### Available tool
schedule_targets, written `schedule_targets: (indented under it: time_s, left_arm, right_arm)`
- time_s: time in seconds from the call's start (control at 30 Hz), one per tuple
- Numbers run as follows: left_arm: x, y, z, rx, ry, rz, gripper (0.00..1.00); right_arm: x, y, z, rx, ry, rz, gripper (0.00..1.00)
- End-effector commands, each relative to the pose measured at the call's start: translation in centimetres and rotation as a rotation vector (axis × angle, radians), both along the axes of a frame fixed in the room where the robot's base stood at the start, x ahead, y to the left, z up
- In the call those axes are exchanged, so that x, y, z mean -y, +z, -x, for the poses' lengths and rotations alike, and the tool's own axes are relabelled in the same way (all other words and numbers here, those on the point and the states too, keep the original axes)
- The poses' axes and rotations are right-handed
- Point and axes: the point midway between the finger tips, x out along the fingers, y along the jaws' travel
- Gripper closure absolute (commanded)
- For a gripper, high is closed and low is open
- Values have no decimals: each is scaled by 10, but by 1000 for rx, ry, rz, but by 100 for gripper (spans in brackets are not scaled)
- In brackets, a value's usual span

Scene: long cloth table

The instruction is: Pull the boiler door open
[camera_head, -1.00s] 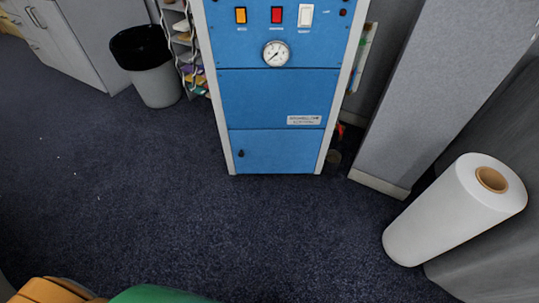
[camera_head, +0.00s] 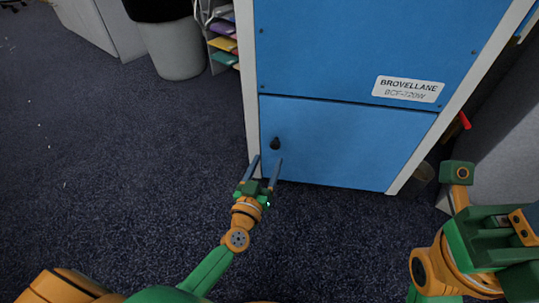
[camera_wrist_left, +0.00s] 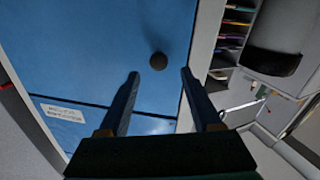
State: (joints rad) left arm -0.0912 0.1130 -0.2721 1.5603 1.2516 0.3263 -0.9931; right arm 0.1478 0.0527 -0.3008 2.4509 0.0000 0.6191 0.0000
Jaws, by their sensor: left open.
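The blue boiler stands ahead, and its lower door (camera_head: 345,145) is closed. A small dark knob (camera_head: 275,143) sits near the door's upper left. My left gripper (camera_head: 266,160) is open and empty, its two fingers pointing at the knob from just below it in the head view. In the left wrist view the round knob (camera_wrist_left: 158,61) lies just beyond the open fingertips (camera_wrist_left: 159,74), between their lines; I see no contact. My right arm shows at the right edge of the head view, but its fingers do not show.
A grey waste bin (camera_head: 175,48) and a shelf rack with coloured papers (camera_head: 222,43) stand left of the boiler. A grey panel (camera_head: 505,160) stands to its right. The dark carpet (camera_head: 120,150) in front and to the left is clear.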

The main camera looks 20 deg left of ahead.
Motion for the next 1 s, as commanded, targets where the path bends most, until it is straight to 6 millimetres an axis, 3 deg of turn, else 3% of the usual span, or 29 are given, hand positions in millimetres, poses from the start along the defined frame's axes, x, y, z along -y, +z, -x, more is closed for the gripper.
schedule_targets:
  time_s: [0.1,0.23,0.53,0.8,1.0]
  left_arm:
    - [0,-1,-26,2,0,3,34]
    - [-1,-1,-46,-1,-1,1,34]
    - [-1,1,-53,-4,-3,0,34]
    - [-1,1,-52,-4,-3,0,100]
    - [-1,0,-52,-4,-3,-1,100]
  right_arm:
    - [-1,1,5,37,-2,2,100]
    - [-2,5,10,66,-5,5,100]
    - [-2,9,11,74,-6,7,100]
    - [-2,8,11,73,-5,8,100]
    - [-3,8,11,72,-5,8,100]
